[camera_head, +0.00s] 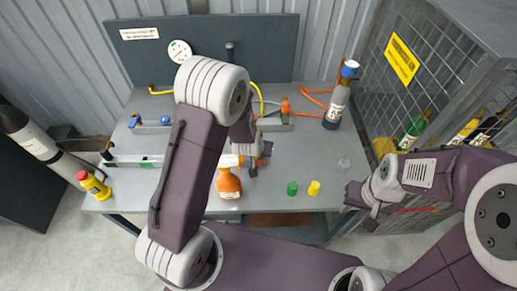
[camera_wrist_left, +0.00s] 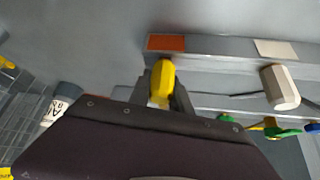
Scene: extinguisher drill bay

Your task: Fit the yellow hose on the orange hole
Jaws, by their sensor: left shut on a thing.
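My left gripper (camera_wrist_left: 162,95) is shut on the yellow hose end (camera_wrist_left: 163,78), seen in the left wrist view. The hose end points at a grey rail with an orange square (camera_wrist_left: 167,43) just beyond it. I cannot see the orange hole itself, nor whether the hose end touches the rail. In the head view my left arm covers the middle of the bench, and a yellow hose (camera_head: 259,95) runs behind it. My right gripper (camera_head: 365,199) hangs at the bench's right edge; its jaws are too unclear to read.
A white hose end (camera_wrist_left: 280,88) sits right of the yellow one. An orange spray bottle (camera_head: 229,184), green cap (camera_head: 292,188) and yellow cap (camera_head: 314,187) stand on the bench (camera_head: 330,160). A grey cylinder (camera_head: 338,103) and wire cage (camera_head: 440,90) are at right.

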